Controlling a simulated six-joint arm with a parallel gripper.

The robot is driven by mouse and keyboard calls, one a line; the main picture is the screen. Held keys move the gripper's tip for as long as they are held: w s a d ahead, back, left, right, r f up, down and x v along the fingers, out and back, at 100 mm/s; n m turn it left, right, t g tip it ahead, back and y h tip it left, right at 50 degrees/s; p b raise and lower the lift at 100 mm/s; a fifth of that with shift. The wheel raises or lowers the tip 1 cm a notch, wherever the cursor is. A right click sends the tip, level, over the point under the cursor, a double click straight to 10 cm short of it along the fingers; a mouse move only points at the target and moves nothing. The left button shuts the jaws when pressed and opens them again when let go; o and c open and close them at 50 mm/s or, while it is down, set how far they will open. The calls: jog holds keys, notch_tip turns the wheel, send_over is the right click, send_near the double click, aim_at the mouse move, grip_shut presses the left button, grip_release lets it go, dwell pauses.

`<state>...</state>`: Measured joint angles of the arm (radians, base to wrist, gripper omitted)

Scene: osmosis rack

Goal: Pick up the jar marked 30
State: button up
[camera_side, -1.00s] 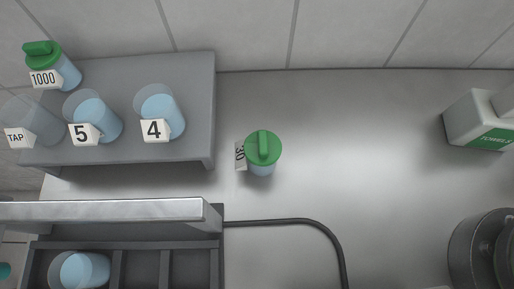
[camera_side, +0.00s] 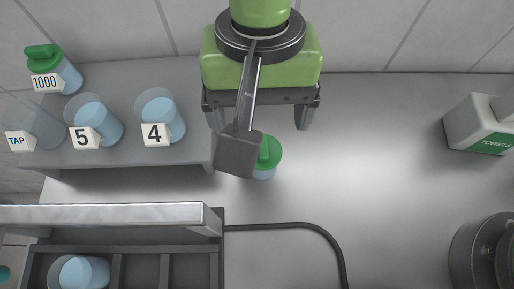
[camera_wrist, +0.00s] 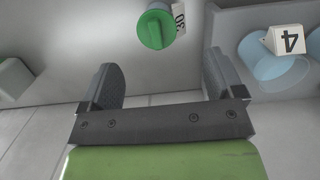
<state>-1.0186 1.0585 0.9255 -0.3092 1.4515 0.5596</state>
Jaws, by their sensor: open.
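The jar marked 30 (camera_side: 268,153) stands on the grey worktop, right of the raised shelf. It has a green lid with a grip bar and pale blue contents. In the side view a dark block on my wrist hides its left part and label. The wrist view shows the jar's green lid (camera_wrist: 155,29) and its 30 tag (camera_wrist: 180,18) beyond my fingertips. My gripper (camera_side: 262,118) is open and empty, its fingers spread behind the jar in the side picture. The wrist view shows my gripper (camera_wrist: 164,80) with nothing between the fingers, apart from the jar.
The grey shelf (camera_side: 190,72) holds cups tagged 4 (camera_side: 160,115), 5 (camera_side: 95,120) and TAP (camera_side: 38,125), and a green-lidded jar marked 1000 (camera_side: 55,70). A towels box (camera_side: 475,125) stands right. A slotted rack is front left. A cable crosses the front; the worktop between is clear.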

aim_at(263, 145)
jog(key=f, duration=0.7)
jog(key=shift+s+d+f, duration=0.2)
jog(key=shift+s+d, duration=0.05)
jog(key=shift+s, duration=0.15)
jog(key=c, duration=1.3)
